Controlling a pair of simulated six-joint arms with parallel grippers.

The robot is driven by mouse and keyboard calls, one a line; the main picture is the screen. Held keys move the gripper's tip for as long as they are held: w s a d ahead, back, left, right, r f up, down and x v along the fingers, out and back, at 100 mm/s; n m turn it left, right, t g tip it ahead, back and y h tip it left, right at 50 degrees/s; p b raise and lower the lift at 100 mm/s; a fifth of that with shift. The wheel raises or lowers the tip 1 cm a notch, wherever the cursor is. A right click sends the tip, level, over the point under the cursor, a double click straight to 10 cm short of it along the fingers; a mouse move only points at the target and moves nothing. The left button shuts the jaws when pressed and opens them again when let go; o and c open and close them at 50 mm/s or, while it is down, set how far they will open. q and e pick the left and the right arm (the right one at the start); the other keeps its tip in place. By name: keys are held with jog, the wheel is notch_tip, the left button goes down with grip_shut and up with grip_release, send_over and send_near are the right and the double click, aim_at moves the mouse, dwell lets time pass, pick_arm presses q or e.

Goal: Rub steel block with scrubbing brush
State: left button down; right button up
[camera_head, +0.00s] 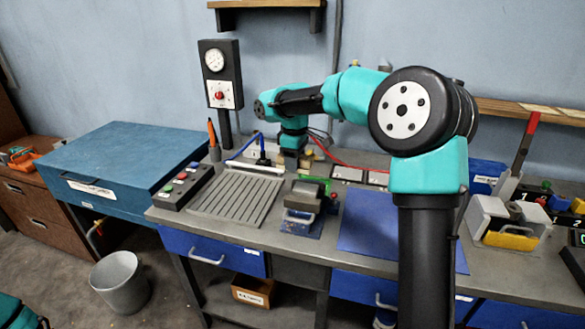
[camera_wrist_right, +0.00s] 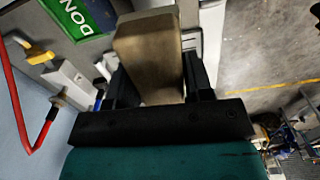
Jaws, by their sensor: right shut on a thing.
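My right gripper (camera_head: 292,158) points down over the bench, just behind a grey metal block on a blue-based vise. In the right wrist view, the right gripper (camera_wrist_right: 155,85) is shut on a tan, wood-coloured body (camera_wrist_right: 148,55), which looks like the scrubbing brush. Its bristles are hidden. The grey block, likely the steel block (camera_head: 303,194), sits on the vise (camera_head: 296,222). I cannot tell whether the brush touches it. My left gripper is out of view.
A ribbed grey plate (camera_head: 235,200) and a button box (camera_head: 183,187) are to the left. A blue mat (camera_head: 368,222) is to the right. A gauge post (camera_head: 220,75) stands behind.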

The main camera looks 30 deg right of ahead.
jog(key=shift+r, duration=0.95)
jog(key=shift+f, duration=0.1)
